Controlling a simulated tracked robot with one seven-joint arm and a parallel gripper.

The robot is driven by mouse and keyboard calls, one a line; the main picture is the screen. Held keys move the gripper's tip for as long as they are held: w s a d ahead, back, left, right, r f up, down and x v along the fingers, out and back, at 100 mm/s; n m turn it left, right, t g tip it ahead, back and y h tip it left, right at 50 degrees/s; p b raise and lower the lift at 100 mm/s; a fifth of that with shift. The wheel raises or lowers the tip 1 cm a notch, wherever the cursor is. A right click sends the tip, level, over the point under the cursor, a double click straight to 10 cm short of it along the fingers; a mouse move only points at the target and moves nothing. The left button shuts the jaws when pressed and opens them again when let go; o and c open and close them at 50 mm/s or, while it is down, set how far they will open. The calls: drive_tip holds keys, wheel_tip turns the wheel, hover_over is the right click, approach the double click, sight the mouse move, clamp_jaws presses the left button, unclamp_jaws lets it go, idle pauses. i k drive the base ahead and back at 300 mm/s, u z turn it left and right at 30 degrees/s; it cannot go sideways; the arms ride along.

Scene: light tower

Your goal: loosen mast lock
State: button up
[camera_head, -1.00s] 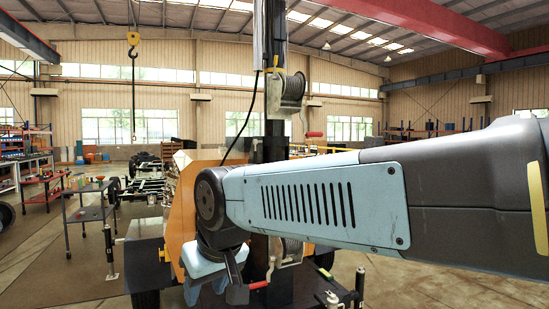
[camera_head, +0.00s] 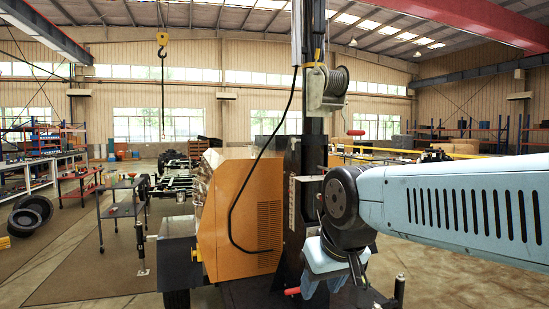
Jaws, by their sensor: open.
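The dark upright mast (camera_head: 313,120) stands right of centre on the light tower. An upper cable winch (camera_head: 327,88) with a red-handled crank is fixed to it. I cannot make out the mast lock for certain. My arm reaches in from the right, and its elbow-like joint and pale blue link are in front of the lower mast. A red crank handle (camera_head: 292,291) shows low, left of the arm.
The tower's orange generator housing (camera_head: 240,210) stands left of the mast, with a black cable hanging across it. A grey cart (camera_head: 122,210), workbenches and tyres (camera_head: 30,215) are at left. A crane hook (camera_head: 162,55) hangs behind. Floor at front left is clear.

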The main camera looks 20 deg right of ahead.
sight(293, 140)
drive_tip(key=z, duration=0.25)
drive_tip(key=i, duration=1.7)
drive_tip(key=u, duration=0.2)
